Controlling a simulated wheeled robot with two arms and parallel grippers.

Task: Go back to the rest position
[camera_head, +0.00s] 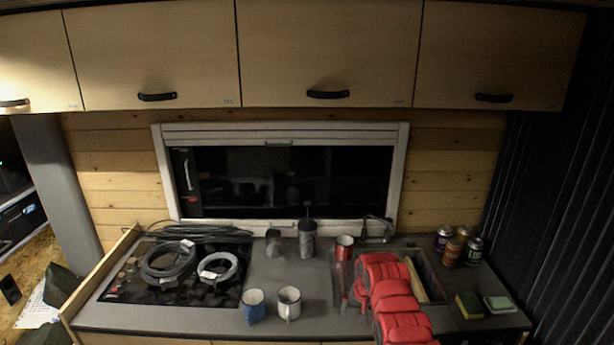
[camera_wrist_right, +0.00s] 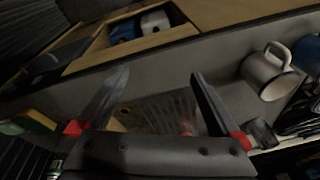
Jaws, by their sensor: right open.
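My right arm, with red covers, reaches over the counter by the sink (camera_head: 428,272) in the head view. My right gripper (camera_wrist_right: 158,78) is open and empty in the right wrist view, its two dark fingers spread apart. In that view a clear ribbed object (camera_wrist_right: 170,108) shows behind the fingers; I cannot tell whether anything touches them. In the head view the gripper is hard to make out beside the red arm. My left gripper is not in view.
A white mug (camera_head: 289,303) and a blue-and-white mug (camera_head: 254,306) stand at the counter front. A red mug (camera_head: 344,247) stands behind the sink. Cable coils (camera_head: 168,263) lie on the hob at left. Several cans (camera_head: 453,251) and a sponge (camera_head: 469,305) are at right.

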